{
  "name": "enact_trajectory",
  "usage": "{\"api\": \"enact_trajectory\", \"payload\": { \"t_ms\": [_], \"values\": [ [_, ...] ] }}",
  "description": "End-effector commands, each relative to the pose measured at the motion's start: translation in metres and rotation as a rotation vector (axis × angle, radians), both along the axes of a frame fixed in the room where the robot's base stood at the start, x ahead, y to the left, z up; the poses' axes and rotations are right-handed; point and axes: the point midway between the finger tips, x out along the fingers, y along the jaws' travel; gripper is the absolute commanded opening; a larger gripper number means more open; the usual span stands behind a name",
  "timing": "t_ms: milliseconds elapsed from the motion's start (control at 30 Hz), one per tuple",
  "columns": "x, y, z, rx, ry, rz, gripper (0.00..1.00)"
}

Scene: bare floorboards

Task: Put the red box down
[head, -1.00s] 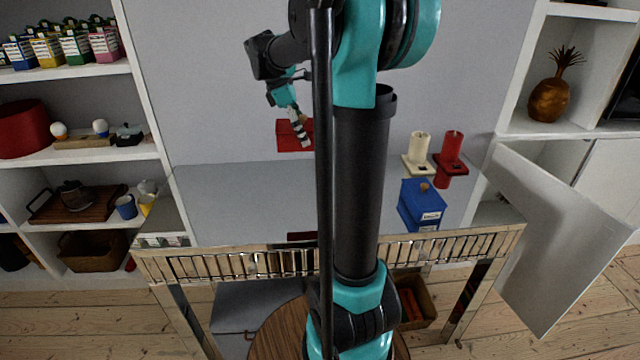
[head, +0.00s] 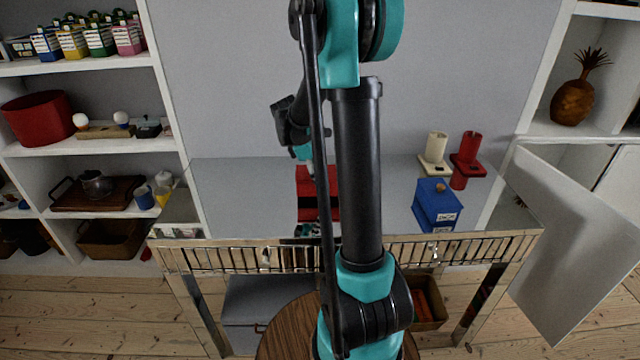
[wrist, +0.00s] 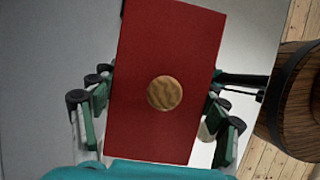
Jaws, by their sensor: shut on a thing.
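The red box (head: 305,182) shows in the head view above the mirrored tabletop, partly hidden by my arm. A red patch below it looks like its reflection; whether it touches the top I cannot tell. In the wrist view the red box (wrist: 150,135) fills the middle, with a round wooden knob (wrist: 165,93) on it. My gripper (wrist: 160,85) has a finger on each side of the box and is shut on it. In the head view my gripper is mostly hidden behind my arm.
The mirrored table (head: 250,200) has free room left of the box. A blue box (head: 437,204), a cream candle holder (head: 435,155) and a red candle holder (head: 467,155) stand on its right. A white cabinet door (head: 570,240) stands open at right.

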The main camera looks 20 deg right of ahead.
Motion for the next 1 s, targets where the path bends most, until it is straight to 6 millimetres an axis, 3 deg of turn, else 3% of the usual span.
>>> {"api": "enact_trajectory", "payload": {
  "t_ms": [167, 500, 533, 600, 700, 1000],
  "values": [
    [0.000, 0.000, -0.019, 0.000, 0.000, 0.000, 0.34],
    [0.000, 0.000, -0.022, 0.000, 0.000, 0.000, 0.34],
    [0.000, 0.000, -0.022, 0.000, 0.000, 0.000, 0.76],
    [0.000, 0.000, -0.022, 0.000, 0.000, 0.000, 0.85],
    [0.000, 0.000, -0.022, 0.000, 0.000, 0.000, 0.95],
    [0.000, 0.000, -0.021, 0.000, 0.000, 0.000, 0.95]
  ]
}}
